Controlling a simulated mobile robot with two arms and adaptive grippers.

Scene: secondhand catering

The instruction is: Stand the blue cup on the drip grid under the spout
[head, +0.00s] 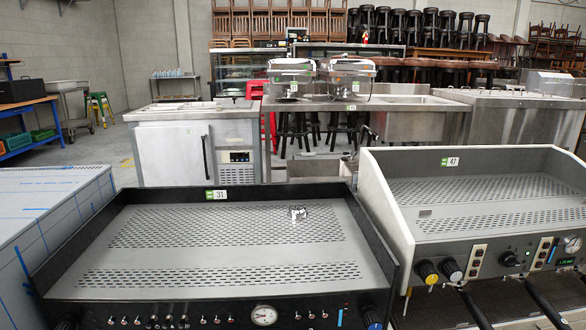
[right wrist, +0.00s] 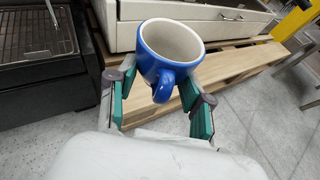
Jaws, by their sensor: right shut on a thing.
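The blue cup (right wrist: 148,62), with a white inside, shows in the right wrist view. My right gripper (right wrist: 160,92) is shut on it, with green-padded fingers on either side of the cup. The cup's handle points toward my wrist and its open mouth is visible. A dark drip grid (right wrist: 36,42) is at the upper left of that view, apart from the cup. In the head view a drip grid (head: 500,299) lies low on the front of the machine labelled 47 (head: 486,162). The spout cannot be made out clearly. My left gripper is not in view.
The black-sided machine labelled 31 (head: 225,240) stands beside the machine labelled 47. Black handles (head: 475,310) stick out over the latter's grid. In the wrist view a wooden pallet (right wrist: 220,76) lies behind the cup, with clear grey floor (right wrist: 270,110) to the right.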

